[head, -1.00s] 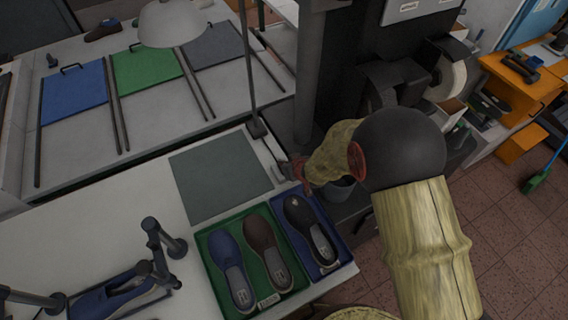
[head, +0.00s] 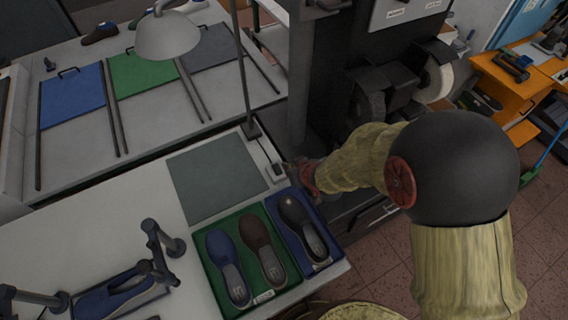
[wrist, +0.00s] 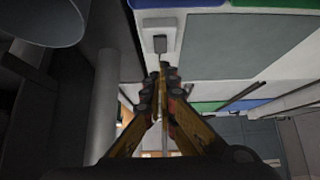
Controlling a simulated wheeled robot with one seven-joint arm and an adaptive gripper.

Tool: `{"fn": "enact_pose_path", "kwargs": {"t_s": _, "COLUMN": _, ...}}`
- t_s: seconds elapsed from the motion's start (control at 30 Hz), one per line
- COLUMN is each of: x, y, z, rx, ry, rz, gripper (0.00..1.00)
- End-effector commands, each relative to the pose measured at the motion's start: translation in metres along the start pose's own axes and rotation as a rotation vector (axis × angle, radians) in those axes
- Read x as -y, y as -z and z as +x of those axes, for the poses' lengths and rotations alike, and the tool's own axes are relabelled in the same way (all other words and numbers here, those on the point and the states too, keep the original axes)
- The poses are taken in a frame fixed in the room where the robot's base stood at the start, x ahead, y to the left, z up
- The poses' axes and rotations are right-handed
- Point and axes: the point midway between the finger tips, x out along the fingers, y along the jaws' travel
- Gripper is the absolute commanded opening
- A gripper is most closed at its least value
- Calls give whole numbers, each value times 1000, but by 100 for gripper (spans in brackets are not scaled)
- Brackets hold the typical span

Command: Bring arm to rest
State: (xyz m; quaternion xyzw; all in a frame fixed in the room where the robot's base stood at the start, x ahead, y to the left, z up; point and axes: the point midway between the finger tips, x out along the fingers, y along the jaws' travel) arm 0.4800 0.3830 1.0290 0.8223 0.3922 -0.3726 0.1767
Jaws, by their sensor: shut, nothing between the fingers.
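My arm in its tan sleeve reaches in from the right of the head view. My gripper (head: 297,172) is at its end, near the back right corner of the white table, just beyond the blue tray; the fingers are small and partly hidden there. In the wrist view my gripper (wrist: 163,75) shows its two fingers together, shut, with nothing between them. The blue tray (head: 333,253) holds one dark shoe last (head: 297,222). The green tray (head: 283,292) beside it holds a blue last (head: 222,255) and a brown last (head: 258,240).
A grey mat (head: 215,177) lies bare on the table. A lamp (head: 167,36) stands behind it. A blue shoe (head: 110,298) sits by a dark jointed stand (head: 160,255) at front left. A black machine (head: 385,80) rises behind my arm. A grey cylinder (wrist: 104,100) is left of my gripper in the wrist view.

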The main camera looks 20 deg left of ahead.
Motion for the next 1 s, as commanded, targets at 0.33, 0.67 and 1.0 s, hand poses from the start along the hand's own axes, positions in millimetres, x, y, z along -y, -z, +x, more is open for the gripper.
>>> {"fn": "enact_pose_path", "kwargs": {"t_s": 0.33, "x": 0, "y": -3, "z": -12, "rx": 0, "ry": 1, "rz": -1, "gripper": 0}}
{"fn": "enact_pose_path", "kwargs": {"t_s": 0.67, "x": 0, "y": -3, "z": -12, "rx": 0, "ry": 1, "rz": -1, "gripper": 0}}
{"fn": "enact_pose_path", "kwargs": {"t_s": 1.0, "x": -15, "y": -63, "z": -20, "rx": 202, "ry": -63, "rz": -27, "gripper": 0}}
